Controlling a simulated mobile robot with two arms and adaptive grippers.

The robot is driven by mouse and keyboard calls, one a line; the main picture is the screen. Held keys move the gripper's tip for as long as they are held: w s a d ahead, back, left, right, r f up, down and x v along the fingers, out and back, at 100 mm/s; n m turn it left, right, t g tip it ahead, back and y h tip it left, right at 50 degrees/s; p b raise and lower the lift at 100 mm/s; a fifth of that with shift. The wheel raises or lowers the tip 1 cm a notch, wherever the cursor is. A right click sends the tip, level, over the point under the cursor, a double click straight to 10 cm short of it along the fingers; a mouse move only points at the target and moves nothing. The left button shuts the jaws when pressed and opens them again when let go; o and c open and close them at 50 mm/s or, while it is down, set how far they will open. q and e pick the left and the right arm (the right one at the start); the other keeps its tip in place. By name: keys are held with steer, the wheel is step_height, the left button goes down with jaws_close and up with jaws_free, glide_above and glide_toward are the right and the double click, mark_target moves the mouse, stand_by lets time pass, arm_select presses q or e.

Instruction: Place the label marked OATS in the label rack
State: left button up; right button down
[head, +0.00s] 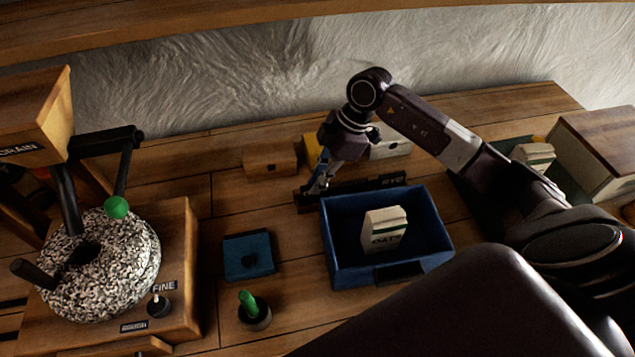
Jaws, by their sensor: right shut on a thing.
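The label rack (355,188) is a dark narrow strip on the bench behind the blue bin. A dark label reading RYE (391,180) sits at its right end. My right gripper (316,190) reaches down at the rack's left end, shut on a small dark thing there. That thing is mostly hidden by the fingers and no lettering on it can be read; it may be the OATS label. I cannot tell whether it touches the rack. My left gripper is not in view.
A blue bin (343,274) holds a pale sack marked OATS (383,229). A stone mill (100,265) with a green-knobbed crank stands left. Small drawer boxes (268,160) stand behind the rack.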

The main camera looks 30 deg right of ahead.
steer(key=shift+f, duration=0.8)
steer(key=c, duration=2)
jaws_free()
steer(key=b+v, duration=0.2)
steer(key=v, duration=1)
